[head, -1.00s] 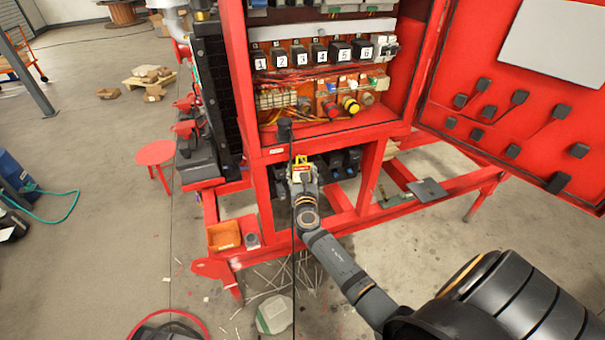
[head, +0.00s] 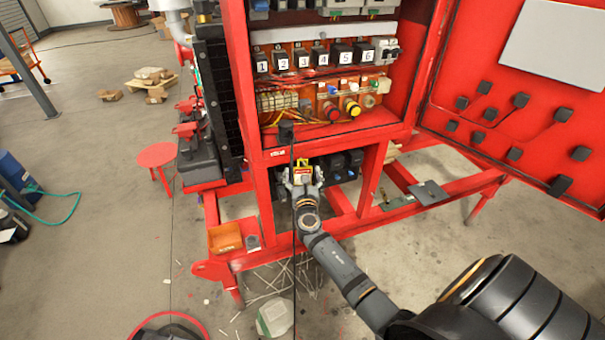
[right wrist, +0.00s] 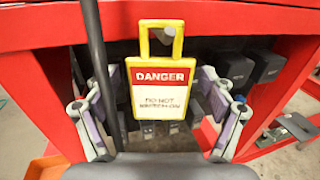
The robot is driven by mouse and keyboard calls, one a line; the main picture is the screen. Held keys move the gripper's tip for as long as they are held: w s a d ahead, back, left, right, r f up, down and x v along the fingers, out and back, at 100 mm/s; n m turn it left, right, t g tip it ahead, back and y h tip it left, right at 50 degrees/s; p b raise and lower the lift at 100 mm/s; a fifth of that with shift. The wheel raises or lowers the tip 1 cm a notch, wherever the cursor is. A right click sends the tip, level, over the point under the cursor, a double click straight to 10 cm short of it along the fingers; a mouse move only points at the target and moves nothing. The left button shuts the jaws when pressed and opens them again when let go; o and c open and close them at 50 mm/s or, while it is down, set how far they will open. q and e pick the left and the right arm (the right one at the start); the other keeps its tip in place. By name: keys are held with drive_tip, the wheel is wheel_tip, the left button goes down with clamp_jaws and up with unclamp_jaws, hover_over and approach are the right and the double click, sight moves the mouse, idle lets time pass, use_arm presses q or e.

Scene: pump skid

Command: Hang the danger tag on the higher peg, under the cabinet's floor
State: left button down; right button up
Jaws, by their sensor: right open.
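The danger tag (head: 303,176) is a yellow-framed card with a red DANGER band. In the right wrist view the tag (right wrist: 162,88) hangs upright by its yellow loop, just under the cabinet's red lower edge. A small grey peg end (right wrist: 169,31) shows inside the loop; I cannot tell which of the pegs it is. My right gripper (head: 303,170) is open, with one finger on each side of the tag and a gap to each edge. My left gripper is not in view.
The red cabinet (head: 340,132) stands over the tag, its door (head: 480,75) open at the right. A thin dark cable (right wrist: 97,65) runs down left of the tag. Dark boxes (right wrist: 268,66) sit behind, below the cabinet. An orange bin (head: 225,237) is at lower left.

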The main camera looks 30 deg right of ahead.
drive_tip(key=v, duration=1.2)
drive_tip(key=s+a+f+m+g+y, duration=0.15)
drive_tip(key=s+f+m, duration=0.25)
drive_tip(key=f, duration=0.7)
drive_tip(key=s+f+m+g+y, duration=0.2)
drive_tip(key=s+f+m+g, duration=0.15)
drive_tip(key=f, duration=0.65)
drive_tip(key=s+a+f+m+g+y, duration=0.15)
drive_tip(key=s+f+m, duration=0.25)
drive_tip(key=f, duration=0.7)
drive_tip(key=s+f+m+g+y, duration=0.1)
drive_tip(key=s+f+m+g, duration=0.1)
drive_tip(key=s+f+m, duration=0.4)
drive_tip(key=s+f+m+g+y, duration=0.1)
drive_tip(key=s+f+m+g, duration=0.2)
drive_tip(key=s, duration=1.1)
drive_tip(key=s+f+m+g+y, duration=0.1)
drive_tip(key=s+f+m+g, duration=0.2)
drive_tip(key=s+f+m, duration=0.5)
drive_tip(key=shift+s+a+f+m, duration=0.35)
drive_tip(key=shift+s+m, duration=0.4)
drive_tip(key=shift+s, duration=0.15)
